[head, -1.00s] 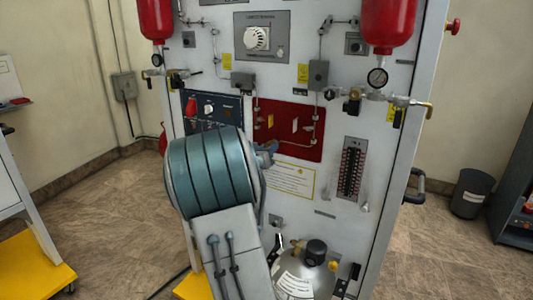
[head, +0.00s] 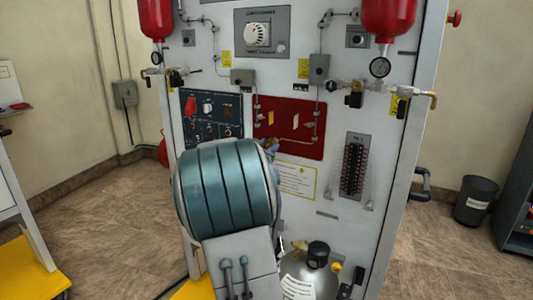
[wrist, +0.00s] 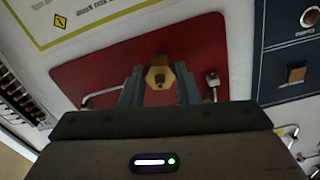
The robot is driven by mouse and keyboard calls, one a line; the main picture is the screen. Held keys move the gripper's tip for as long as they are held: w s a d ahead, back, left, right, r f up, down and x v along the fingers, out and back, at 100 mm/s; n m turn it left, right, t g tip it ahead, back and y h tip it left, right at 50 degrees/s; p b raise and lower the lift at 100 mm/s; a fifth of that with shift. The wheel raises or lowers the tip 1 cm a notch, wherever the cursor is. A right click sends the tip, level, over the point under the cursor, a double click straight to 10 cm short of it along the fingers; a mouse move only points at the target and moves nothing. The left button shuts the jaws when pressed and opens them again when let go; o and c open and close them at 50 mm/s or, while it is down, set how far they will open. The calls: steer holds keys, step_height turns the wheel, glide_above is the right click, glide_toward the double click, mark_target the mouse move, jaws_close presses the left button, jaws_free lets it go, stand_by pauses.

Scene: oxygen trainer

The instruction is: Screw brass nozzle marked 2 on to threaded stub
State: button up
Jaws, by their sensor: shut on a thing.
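In the wrist view my gripper (wrist: 158,88) is shut on a brass nozzle (wrist: 159,75) with a hexagonal shape. The nozzle is between the two grey fingertips, in front of the red panel (wrist: 85,77). No number is readable on it. A dark round part shows just beyond the nozzle; I cannot tell whether they touch. The threaded stub is not clearly visible. In the head view my arm covers most of the gripper, and only a bluish finger part (head: 271,149) shows by the lower left of the red panel (head: 312,143).
The white trainer board (head: 345,110) carries gauges, pipes, valves and red bottles (head: 388,18). A dark blue switch panel (head: 212,113) is left of the red panel. A metal cylinder (head: 312,270) stands low in front. Thin pipes (wrist: 100,98) run over the red panel.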

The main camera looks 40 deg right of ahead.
steer(key=shift+f+m+b, duration=0.15)
steer(key=shift+m+b, duration=0.35)
steer(key=shift+b, duration=0.05)
steer(key=o, duration=0.9)
